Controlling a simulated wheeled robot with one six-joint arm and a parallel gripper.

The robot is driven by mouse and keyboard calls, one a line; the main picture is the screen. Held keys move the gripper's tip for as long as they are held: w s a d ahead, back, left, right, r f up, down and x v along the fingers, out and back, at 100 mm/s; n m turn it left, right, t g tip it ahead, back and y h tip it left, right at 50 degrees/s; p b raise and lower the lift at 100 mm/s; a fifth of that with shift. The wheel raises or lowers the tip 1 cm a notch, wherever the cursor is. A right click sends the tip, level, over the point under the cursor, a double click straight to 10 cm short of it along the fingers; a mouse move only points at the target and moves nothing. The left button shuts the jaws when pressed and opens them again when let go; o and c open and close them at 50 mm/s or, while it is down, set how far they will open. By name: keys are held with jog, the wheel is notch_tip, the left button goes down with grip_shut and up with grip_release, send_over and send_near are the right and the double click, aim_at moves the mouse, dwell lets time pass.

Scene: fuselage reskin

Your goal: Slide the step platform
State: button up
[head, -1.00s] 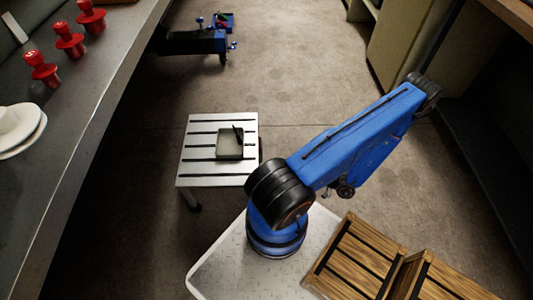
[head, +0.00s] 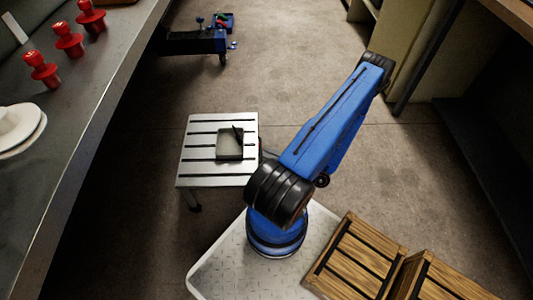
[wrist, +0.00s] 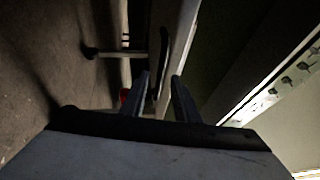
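The step platform (head: 188,165) is a low silver slatted top on legs, standing on the floor left of my arm in the head view. A dark shallow tray (head: 230,155) sits on its top. In the wrist view, what looks like the platform's pale edge (wrist: 185,40) and a leg (wrist: 115,52) run sideways in the picture. My gripper (wrist: 160,80) has its two fingers apart, with a dark curved bar (wrist: 163,45) in line with the gap. I cannot tell whether they touch it. The head view hides my gripper behind my arm.
A long grey bench (head: 90,125) with several red knobbed pieces (head: 68,40) and white dishes (head: 15,130) runs along the left. Wooden crates (head: 355,255) are at front right. Floor behind the platform is clear.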

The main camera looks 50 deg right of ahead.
jog(key=shift+x, duration=0.8)
grip_shut()
jog(key=shift+w+a, duration=0.1)
jog(key=shift+a, duration=0.05)
